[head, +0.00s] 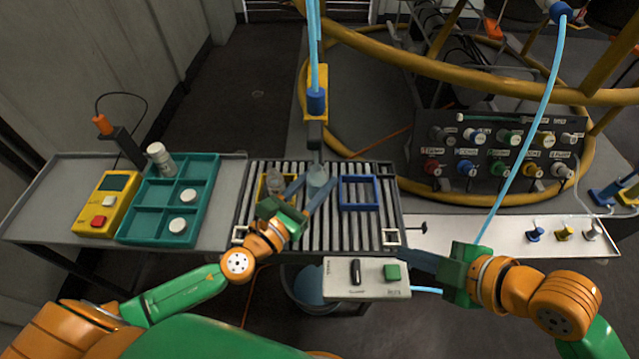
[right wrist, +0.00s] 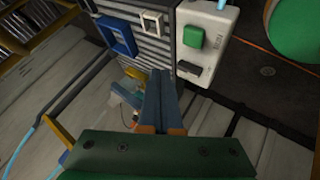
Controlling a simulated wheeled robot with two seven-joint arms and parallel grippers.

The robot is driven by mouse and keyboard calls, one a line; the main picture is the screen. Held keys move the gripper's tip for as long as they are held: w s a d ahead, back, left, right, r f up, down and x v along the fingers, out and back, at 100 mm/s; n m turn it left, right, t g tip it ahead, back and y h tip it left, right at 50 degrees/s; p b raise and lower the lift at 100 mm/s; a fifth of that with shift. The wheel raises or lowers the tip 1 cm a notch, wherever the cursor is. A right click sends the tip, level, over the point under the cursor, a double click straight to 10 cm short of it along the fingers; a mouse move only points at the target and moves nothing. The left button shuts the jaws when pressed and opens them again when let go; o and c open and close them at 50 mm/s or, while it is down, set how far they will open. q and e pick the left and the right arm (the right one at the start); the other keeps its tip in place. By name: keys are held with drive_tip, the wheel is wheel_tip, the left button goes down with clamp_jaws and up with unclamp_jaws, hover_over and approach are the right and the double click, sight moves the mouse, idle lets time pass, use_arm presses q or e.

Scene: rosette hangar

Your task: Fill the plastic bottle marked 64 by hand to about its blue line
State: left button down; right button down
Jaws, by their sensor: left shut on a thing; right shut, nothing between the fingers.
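A clear plastic bottle (head: 318,174) stands upright on the slatted rack, below the blue-collared nozzle (head: 316,101). Its marking and blue line are too small to make out, and so is its fill level. My left gripper (head: 316,184) is shut on this bottle, a finger on each side. A control box (head: 340,281) at the rack's front has a black switch (head: 356,271) and a green button (head: 392,272). My right gripper (head: 400,257) is shut and empty just above the box's right end. In the right wrist view its closed fingers (right wrist: 161,88) are beside the box (right wrist: 208,22).
Another clear bottle (head: 276,182) is at the yellow frame (head: 262,190). The blue frame (head: 359,206) is empty. A teal tray (head: 143,218) holds white-capped containers, left, beside a yellow device (head: 105,205). A valve panel (head: 500,150) and yellow rails stand at the back right.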

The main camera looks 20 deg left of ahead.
wheel_tip(320, 180, up, 6)
idle(0.5)
